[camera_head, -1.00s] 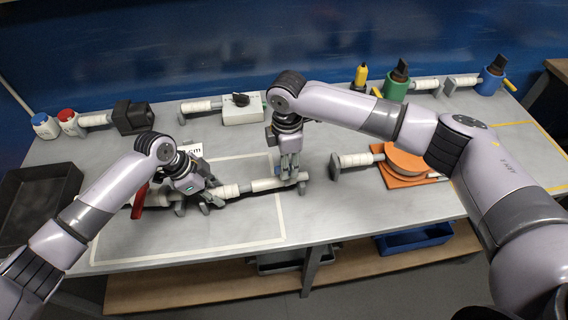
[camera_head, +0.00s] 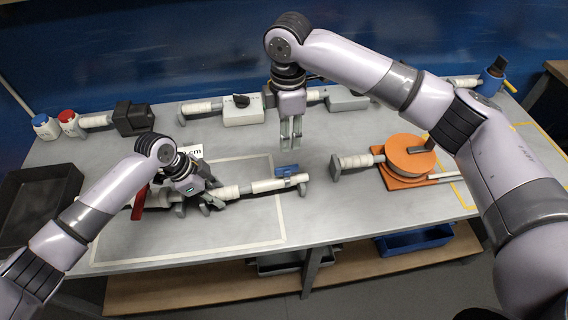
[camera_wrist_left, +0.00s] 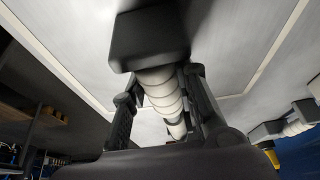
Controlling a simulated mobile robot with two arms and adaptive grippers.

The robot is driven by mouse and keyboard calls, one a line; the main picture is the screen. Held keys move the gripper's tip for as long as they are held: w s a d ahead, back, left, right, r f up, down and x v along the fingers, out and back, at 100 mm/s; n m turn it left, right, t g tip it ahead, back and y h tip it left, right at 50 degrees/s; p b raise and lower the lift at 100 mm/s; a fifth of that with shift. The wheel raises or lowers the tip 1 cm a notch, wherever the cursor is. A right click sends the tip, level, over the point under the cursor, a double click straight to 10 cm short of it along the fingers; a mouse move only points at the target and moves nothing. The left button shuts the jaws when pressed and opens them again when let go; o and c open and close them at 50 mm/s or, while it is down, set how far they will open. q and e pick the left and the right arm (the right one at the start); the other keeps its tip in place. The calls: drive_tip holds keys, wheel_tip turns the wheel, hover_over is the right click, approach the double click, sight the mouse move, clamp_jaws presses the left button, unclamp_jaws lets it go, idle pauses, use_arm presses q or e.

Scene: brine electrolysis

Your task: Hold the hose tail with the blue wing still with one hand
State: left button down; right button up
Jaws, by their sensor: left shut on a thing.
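The hose tail with the blue wing (camera_head: 263,186) lies along the table in the head view, with its blue wing (camera_head: 287,170) on top near the right end. A second white-sleeved piece (camera_head: 224,193) lies in line at its left end; I cannot tell whether they are joined. My left gripper (camera_head: 205,200) is shut around a white ribbed sleeve (camera_wrist_left: 162,92) in this line, with a dark block (camera_wrist_left: 150,35) beyond the fingers in the left wrist view. My right gripper (camera_head: 291,145) is empty and open, raised above and behind the blue wing, apart from it.
A red lever (camera_head: 139,203) stands left of my left gripper. An orange round device (camera_head: 408,155) with a white stub is to the right. A black tray (camera_head: 40,190) is at the left edge.

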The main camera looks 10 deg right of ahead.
drive_tip(key=shift+r, duration=0.35)
use_arm(q)
drive_tip(key=c, duration=1.2)
unclamp_jaws()
drive_tip(key=v, duration=1.2)
